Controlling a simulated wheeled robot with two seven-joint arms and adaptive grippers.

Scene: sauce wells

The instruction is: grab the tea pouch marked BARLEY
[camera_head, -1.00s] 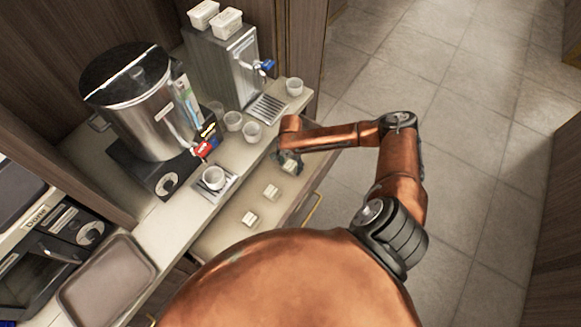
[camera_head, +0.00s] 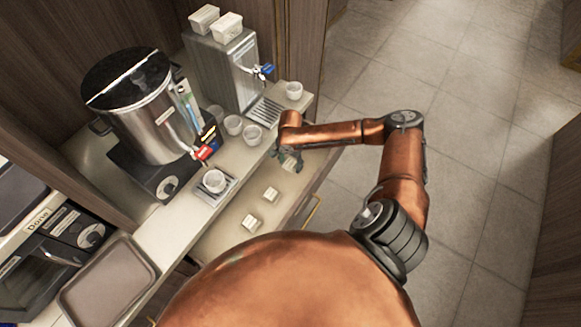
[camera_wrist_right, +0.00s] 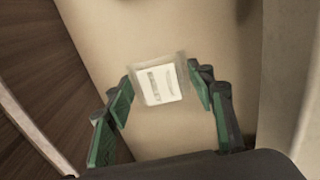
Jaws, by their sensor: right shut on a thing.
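My right gripper (camera_head: 288,161) is over the far end of the open drawer. In the right wrist view its green-padded fingers are shut on a small pale tea pouch (camera_wrist_right: 160,83) with a white label. The print on the label is too blurred to read, so I cannot tell whether it says BARLEY. The head view does not show this pouch clearly at the gripper. Two more pale pouches lie in the drawer, a middle one (camera_head: 270,194) and a nearer one (camera_head: 249,222); their marks are too small to read. My left gripper is not in view.
The drawer (camera_head: 222,243) is pulled out below the counter. On the counter stand a steel urn (camera_head: 155,125), a grey dispenser (camera_head: 215,75), several white cups and a tray (camera_head: 105,285). The floor (camera_head: 470,150) at right is clear.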

